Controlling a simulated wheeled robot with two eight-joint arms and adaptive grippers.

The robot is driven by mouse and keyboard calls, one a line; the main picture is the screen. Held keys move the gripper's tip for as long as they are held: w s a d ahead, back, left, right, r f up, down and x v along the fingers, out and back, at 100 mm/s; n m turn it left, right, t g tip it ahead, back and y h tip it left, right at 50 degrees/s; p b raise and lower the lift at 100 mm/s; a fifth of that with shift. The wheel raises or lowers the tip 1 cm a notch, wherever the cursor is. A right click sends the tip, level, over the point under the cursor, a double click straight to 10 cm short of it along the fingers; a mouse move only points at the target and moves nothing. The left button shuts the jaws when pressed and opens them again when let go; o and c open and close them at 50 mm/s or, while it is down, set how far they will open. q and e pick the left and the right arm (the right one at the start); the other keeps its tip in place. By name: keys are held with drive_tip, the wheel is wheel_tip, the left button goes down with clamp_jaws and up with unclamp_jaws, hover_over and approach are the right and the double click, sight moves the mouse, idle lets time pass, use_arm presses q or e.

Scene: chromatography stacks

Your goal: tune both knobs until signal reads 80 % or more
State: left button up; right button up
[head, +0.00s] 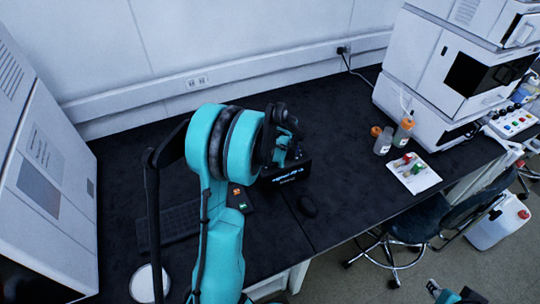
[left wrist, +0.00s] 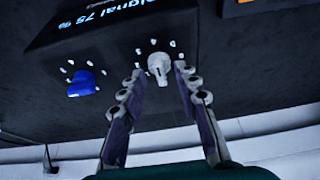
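The tuning box (head: 287,174) stands on the dark bench, partly hidden behind my left arm in the head view. Its display (left wrist: 105,20) reads "signal 75 %" in the left wrist view. The blue knob (left wrist: 82,84) and the pale grey knob (left wrist: 158,68) sit on its face, each ringed by white marks. My left gripper (left wrist: 160,72) is open, one fingertip on either side of the grey knob, with small gaps showing. The blue knob is clear of the fingers. My right gripper's fingers are not in view.
Bottles (head: 383,141) and a white sheet with coloured caps (head: 414,177) are to the right. Instrument stacks stand at left (head: 45,175) and right (head: 435,85).

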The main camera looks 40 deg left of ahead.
use_arm(q)
drive_tip(key=v, duration=1.2)
drive_tip(key=shift+s, duration=0.1)
drive_tip(key=s+d+r+m+t+h, duration=0.1)
drive_tip(key=s+d+m+t+h, duration=0.1)
drive_tip(key=s+d+m, duration=0.4)
drive_tip(key=s+d+r+m+t+h, duration=0.1)
drive_tip(key=s+d+m, duration=0.5)
drive_tip(key=d, duration=1)
drive_tip(key=s+t+h, duration=0.1)
drive_tip(key=s+t, duration=0.1)
drive_tip(key=s, duration=0.1)
drive_tip(key=shift+s+m, duration=0.2)
drive_tip(key=shift+m, duration=0.1)
drive_tip(key=shift+r, duration=0.1)
